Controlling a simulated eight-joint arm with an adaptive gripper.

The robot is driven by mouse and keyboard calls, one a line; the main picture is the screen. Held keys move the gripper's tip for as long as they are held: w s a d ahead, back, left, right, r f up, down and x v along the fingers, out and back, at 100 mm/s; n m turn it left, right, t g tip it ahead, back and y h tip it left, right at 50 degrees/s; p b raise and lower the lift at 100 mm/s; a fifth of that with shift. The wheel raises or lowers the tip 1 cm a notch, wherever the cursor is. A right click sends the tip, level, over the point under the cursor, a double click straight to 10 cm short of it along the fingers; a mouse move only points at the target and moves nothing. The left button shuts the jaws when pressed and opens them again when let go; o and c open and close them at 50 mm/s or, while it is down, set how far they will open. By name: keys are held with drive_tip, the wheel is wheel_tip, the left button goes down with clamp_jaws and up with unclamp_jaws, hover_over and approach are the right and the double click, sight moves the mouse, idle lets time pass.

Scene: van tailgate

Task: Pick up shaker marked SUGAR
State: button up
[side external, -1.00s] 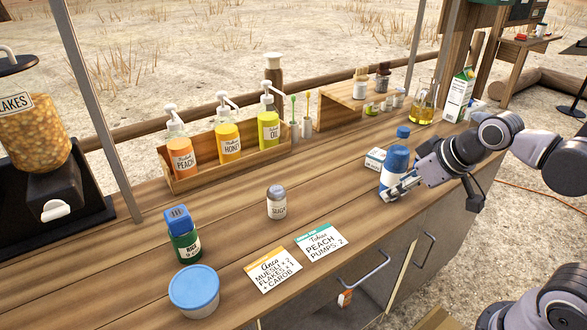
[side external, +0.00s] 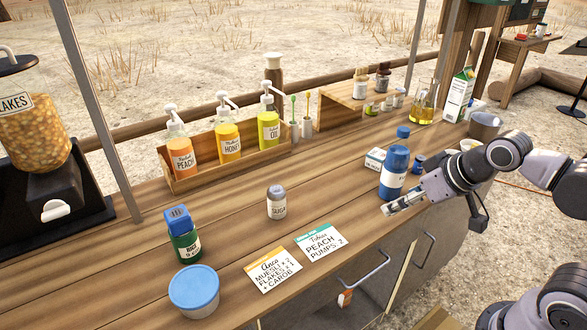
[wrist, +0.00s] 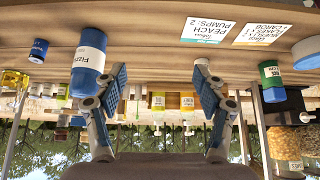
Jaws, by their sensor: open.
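The shaker marked SUGAR (side external: 276,204), small and white with a grey cap, stands upright near the middle of the wooden counter in the side view. Nothing touches it there. My gripper (side external: 393,207) is at the counter's front edge, well to the right of the shaker and in front of a blue bottle. In the wrist view, which looks upside down, my gripper (wrist: 160,72) has its two fingers wide apart with nothing between their tips. A small pale object shows behind the right finger there; I cannot tell for sure whether it is the shaker.
The blue bottle (side external: 394,172) stands close behind my gripper. Two order cards (side external: 320,242) lie in front of the shaker. A green jar (side external: 184,236) and blue-lidded tub (side external: 194,290) stand left. A wooden rack (side external: 172,182) holds pump bottles behind. The counter around the shaker is clear.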

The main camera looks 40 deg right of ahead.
drive_tip(key=w+a+r+m+g, duration=0.2)
drive_tip(key=w+r, duration=0.2)
drive_tip(key=w, duration=0.2)
drive_tip(key=m+g, duration=0.5)
drive_tip(key=m, duration=0.3)
hover_over(276, 186)
drive_tip(key=f, duration=0.4)
drive_tip(key=shift+s+d+f, duration=0.2)
drive_tip(key=shift+s+f, duration=0.05)
drive_tip(key=shift+w+a+f, duration=0.15)
drive_tip(key=shift+w+f, duration=0.05)
drive_tip(key=shift+f, duration=0.3)
wheel_tip(276, 186, down, 5)
drive_tip(key=shift+s+a+f, duration=0.1)
drive_tip(key=shift+s+f, duration=0.05)
drive_tip(key=shift+f, duration=1.2)
drive_tip(key=shift+s+a+f, duration=0.1)
drive_tip(key=shift+f, duration=1.2)
